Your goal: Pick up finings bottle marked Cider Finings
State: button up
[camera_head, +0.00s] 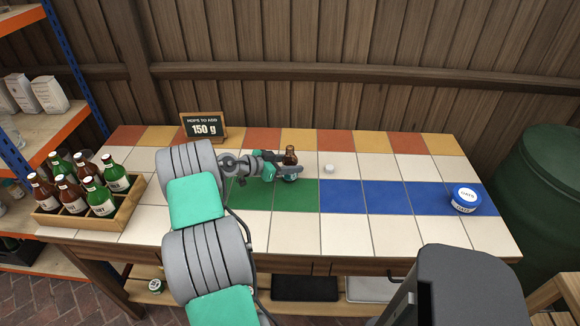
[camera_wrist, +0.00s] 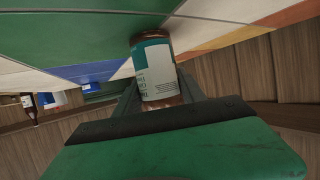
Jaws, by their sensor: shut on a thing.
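A small brown bottle (camera_head: 290,157) with a teal and white label is at the middle of the tiled table, by the right end of the green tiles. My gripper (camera_head: 286,170) is shut on it, and its fingers cover part of the bottle. In the wrist view the bottle (camera_wrist: 156,70) sits between the two fingers (camera_wrist: 158,92). Its label faces the camera, but the print is turned and too small to read. I cannot tell whether the bottle touches the table.
A wooden crate (camera_head: 115,211) of several bottles stands at the left. A chalkboard sign (camera_head: 204,126) reads "150 g" at the back. A small white object (camera_head: 329,168) lies right of the bottle. The front tiles are clear.

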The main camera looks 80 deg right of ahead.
grip_shut()
jog(key=shift+r, duration=0.1)
jog(key=shift+r, duration=0.7)
jog(key=w+a+r, duration=0.1)
jog(key=r, duration=0.1)
jog(key=w+a+r+b, duration=0.1)
jog(key=r, duration=0.1)
jog(key=w+a+r, duration=0.1)
jog(key=r, duration=0.2)
jog(key=shift+w, duration=0.2)
jog(key=b, duration=0.1)
send_near(287, 148)
jog(key=shift+r+v, duration=0.25)
jog(key=shift+v, duration=0.9)
jog(key=shift+r+v, duration=0.2)
jog(key=shift+v, duration=0.9)
jog(key=shift+d, duration=0.1)
